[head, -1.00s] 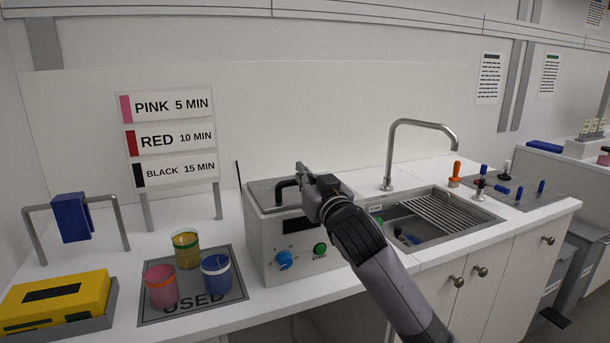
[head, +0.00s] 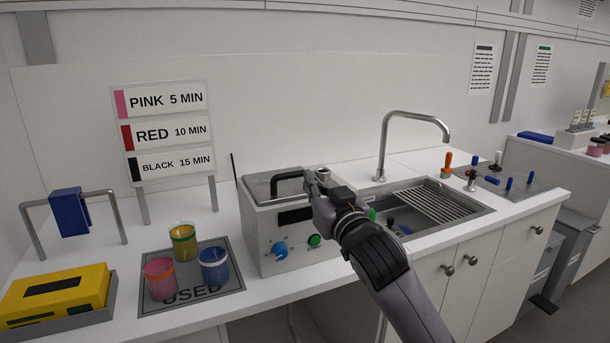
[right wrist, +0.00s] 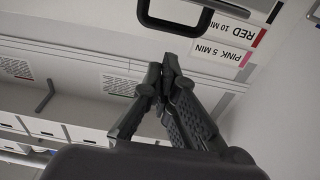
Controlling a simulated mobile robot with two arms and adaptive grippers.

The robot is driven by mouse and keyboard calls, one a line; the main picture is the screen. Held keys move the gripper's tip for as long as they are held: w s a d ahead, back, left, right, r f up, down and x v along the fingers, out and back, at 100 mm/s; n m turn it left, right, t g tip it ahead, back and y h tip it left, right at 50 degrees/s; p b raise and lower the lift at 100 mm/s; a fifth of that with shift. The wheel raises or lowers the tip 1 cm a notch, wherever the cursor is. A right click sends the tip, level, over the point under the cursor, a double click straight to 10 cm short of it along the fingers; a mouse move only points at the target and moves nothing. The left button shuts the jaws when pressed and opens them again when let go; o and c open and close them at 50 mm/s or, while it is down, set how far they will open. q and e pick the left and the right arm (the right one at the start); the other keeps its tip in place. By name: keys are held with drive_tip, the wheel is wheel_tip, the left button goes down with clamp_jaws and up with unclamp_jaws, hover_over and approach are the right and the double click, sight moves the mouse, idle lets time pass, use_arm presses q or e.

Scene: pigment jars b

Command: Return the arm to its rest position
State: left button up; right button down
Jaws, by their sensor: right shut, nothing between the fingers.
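My right gripper (head: 316,182) is shut and empty in the head view. It is in front of the right part of the grey machine (head: 262,245), which has a black lid handle, a blue knob and a green button. I cannot tell from the head view how far it is from the machine. In the right wrist view the two fingers (right wrist: 168,70) meet at their tips with nothing between them, and the black handle (right wrist: 178,20) shows beyond them. My left gripper is not in view.
A mat marked USED (head: 228,277) holds a pink, a yellow and a blue jar. A sink (head: 478,217) with a tall tap (head: 382,150) is to the right. A yellow box (head: 50,305) sits at the left. The timing sign (head: 165,132) stands behind the jars.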

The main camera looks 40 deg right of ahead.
drive_tip(key=s+a+f+n+g+y, duration=0.1)
drive_tip(key=s+a+f+g, duration=0.15)
drive_tip(key=f, duration=0.55)
drive_tip(key=s+a+f+n+g+y, duration=0.1)
drive_tip(key=s+a+f+g, duration=0.15)
drive_tip(key=f, duration=0.65)
drive_tip(key=s+a+f+g, duration=0.2)
drive_tip(key=a+f, duration=0.1)
drive_tip(key=f, duration=0.5)
drive_tip(key=s+a+f+n+g+y, duration=0.1)
drive_tip(key=s+a+f+n+g, duration=0.1)
drive_tip(key=s+a+f+g, duration=0.55)
drive_tip(key=s+a+f+n+g+y, duration=0.15)
drive_tip(key=s+a+f, duration=0.25)
drive_tip(key=s+f, duration=0.75)
drive_tip(key=s+f+p, duration=0.1)
drive_tip(key=s+f, duration=0.1)
drive_tip(key=f, duration=1.1)
drive_tip(key=s+f, duration=0.2)
drive_tip(key=f, duration=1)
drive_tip(key=s+d+f+g, duration=0.1)
drive_tip(key=s+d+f, duration=0.2)
drive_tip(key=s+f, duration=1)
drive_tip(key=s, duration=0.3)
drive_tip(key=shift+f+g+p, duration=0.15)
drive_tip(key=shift+g+p, duration=0.15)
drive_tip(key=shift+p, duration=0.05)
